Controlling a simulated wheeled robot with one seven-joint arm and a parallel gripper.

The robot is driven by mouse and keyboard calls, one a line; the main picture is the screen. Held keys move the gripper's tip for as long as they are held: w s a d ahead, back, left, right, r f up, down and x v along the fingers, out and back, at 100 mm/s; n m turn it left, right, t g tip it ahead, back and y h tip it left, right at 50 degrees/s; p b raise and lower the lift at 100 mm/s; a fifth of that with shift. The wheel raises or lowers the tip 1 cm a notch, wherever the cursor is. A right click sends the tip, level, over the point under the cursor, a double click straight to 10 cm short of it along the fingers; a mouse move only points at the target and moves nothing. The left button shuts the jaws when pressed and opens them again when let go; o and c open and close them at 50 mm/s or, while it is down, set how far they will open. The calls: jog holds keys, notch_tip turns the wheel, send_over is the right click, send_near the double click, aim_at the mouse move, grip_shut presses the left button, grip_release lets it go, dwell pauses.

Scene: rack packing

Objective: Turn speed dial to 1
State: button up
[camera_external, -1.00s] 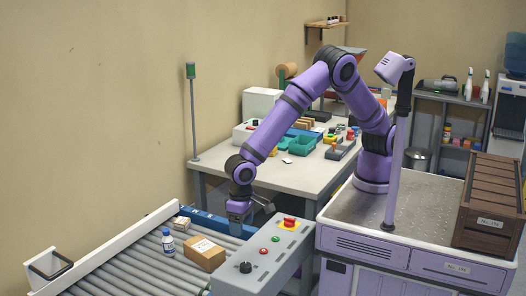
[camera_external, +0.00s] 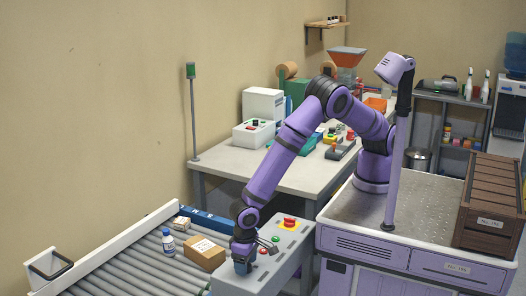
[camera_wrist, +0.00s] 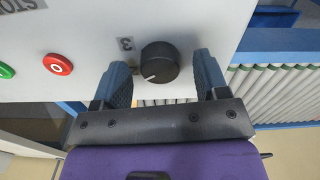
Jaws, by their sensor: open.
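The black speed dial (camera_wrist: 160,62) is on the grey control panel (camera_wrist: 90,20), near its edge, in the wrist view. A white pointer mark on it points to the lower left of that view. An upside-down "3" is printed beside it, at the upper left. My gripper (camera_wrist: 161,68) is open, with one blue-grey finger on each side of the dial; I cannot tell whether they touch it. In the external view my gripper (camera_external: 242,263) is down at the near end of the panel (camera_external: 285,250) and hides the dial.
The red button (camera_wrist: 57,64) and a green button (camera_wrist: 5,70) are beside the dial on the panel. A red stop button on yellow (camera_external: 289,222) is at its far end. The roller conveyor (camera_external: 135,270) carries a carton (camera_external: 204,252) and a small bottle (camera_external: 168,245) left of the panel.

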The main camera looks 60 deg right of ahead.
jog(key=shift+f, duration=0.2)
jog(key=c, duration=0.9)
jog(key=n, duration=0.5)
jog(key=shift+w+n, duration=0.1)
jog(key=shift+n, duration=0.2)
jog(key=n, duration=0.5)
dwell(0.3)
